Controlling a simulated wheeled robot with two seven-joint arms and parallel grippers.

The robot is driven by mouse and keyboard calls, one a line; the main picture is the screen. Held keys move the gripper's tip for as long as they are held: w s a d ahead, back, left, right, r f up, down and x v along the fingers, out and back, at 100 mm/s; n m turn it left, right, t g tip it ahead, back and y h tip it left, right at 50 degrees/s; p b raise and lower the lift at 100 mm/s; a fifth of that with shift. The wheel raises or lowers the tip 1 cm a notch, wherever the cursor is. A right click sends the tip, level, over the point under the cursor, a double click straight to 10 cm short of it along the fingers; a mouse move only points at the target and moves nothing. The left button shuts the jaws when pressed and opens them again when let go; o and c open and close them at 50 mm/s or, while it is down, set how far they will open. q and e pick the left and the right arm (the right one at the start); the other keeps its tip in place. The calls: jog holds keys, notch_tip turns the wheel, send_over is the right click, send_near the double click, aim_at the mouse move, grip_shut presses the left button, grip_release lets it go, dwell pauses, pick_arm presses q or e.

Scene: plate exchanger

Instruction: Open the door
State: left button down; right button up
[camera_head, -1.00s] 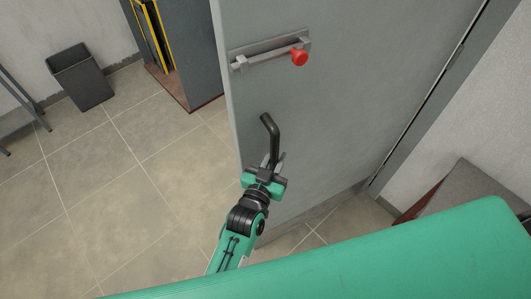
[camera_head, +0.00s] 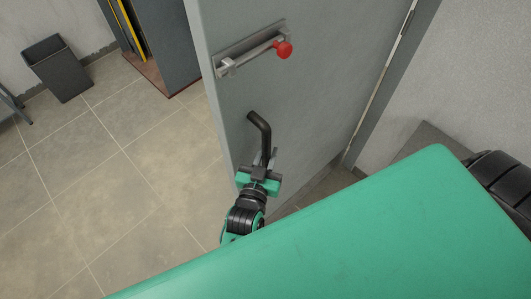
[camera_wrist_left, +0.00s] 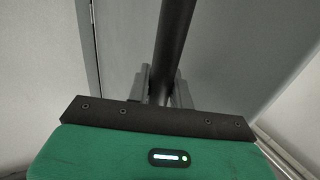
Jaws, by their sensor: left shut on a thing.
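A grey door (camera_head: 310,90) stands open at an angle, with floor and a room visible past its free left edge. A metal sliding bolt with a red knob (camera_head: 284,50) is mounted on it above the handle. The black bent door handle (camera_head: 262,130) is on the door near its free edge. My left gripper (camera_head: 266,160) is at the lower end of the handle. In the left wrist view the dark handle bar (camera_wrist_left: 174,45) runs down between the two fingers, and the left gripper (camera_wrist_left: 163,88) is shut on it. My right gripper is not in view.
A dark waste bin (camera_head: 58,70) stands at the far left wall. A grey cabinet (camera_head: 165,45) stands behind the door's free edge. The tiled floor (camera_head: 100,170) at left is clear. A wall (camera_head: 450,60) is close on the right.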

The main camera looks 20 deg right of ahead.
pick_arm(q)
jog(key=shift+a, duration=0.1)
jog(key=c, duration=1.5)
grip_release()
jog(key=shift+c, duration=0.2)
jog(key=shift+a, duration=0.1)
jog(key=shift+s, duration=0.1)
jog(key=shift+s+a+f, duration=0.1)
jog(key=shift+s+a, duration=0.1)
jog(key=b+v, duration=0.4)
jog(key=v, duration=0.9)
jog(key=shift+a, duration=0.15)
